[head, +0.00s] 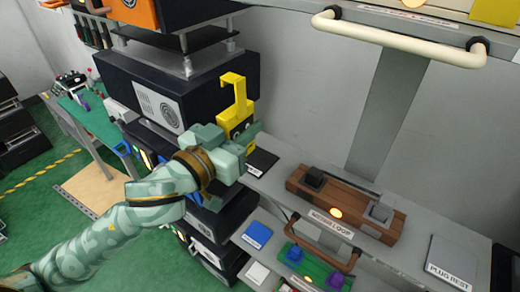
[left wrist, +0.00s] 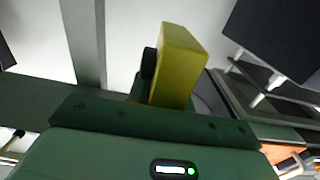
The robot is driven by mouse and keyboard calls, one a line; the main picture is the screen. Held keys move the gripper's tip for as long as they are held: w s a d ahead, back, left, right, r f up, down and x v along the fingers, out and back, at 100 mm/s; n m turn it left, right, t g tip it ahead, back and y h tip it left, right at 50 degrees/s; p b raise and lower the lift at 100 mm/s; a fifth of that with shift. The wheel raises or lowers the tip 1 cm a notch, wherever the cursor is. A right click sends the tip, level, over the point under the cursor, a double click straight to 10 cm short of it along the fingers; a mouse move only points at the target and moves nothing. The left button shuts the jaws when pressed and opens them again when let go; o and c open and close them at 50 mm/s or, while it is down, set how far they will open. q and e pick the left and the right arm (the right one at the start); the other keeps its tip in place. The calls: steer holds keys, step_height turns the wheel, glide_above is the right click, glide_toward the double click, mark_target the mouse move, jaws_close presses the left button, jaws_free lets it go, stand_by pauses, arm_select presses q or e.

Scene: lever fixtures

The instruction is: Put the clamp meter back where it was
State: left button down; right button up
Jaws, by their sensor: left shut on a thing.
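The yellow clamp meter (head: 233,95), with a hooked top, is upright in my left gripper (head: 236,142). The gripper is shut on its lower part, and the fingers hide some of it. In the left wrist view the clamp meter (left wrist: 178,65) rises beyond the green gripper body. A dark pad (head: 262,162) with a small label lies on the grey shelf (head: 290,158), just right of and below the gripper. I cannot tell the height of the meter above the pad. My right gripper is not in view.
A wooden block fixture (head: 335,208) with two grey blocks stands on the shelf. A plug rest pad (head: 453,260) lies further right. A cream handle bar (head: 400,40) juts out above. Dark equipment units (head: 140,90) are stacked at the left. A lower shelf holds coloured blocks (head: 257,235).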

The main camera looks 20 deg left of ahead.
arm_select(q)
steer(key=w+f, duration=0.2)
steer(key=w, duration=0.1)
steer(key=w+f, duration=0.3)
steer(key=w, duration=0.1)
steer(key=w+f, duration=0.3)
steer(key=shift+w+a, duration=0.15)
steer(key=shift+w, duration=0.25)
steer(key=shift+w+f, duration=0.2)
steer(key=f, duration=0.3)
steer(key=shift+w+f, duration=0.2)
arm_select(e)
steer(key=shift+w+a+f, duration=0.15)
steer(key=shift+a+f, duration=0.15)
arm_select(q)
steer(key=shift+f, duration=0.1)
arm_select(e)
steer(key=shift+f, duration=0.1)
arm_select(q)
steer(key=c, duration=1.3)
jaws_free()
steer(key=shift+o, duration=0.2)
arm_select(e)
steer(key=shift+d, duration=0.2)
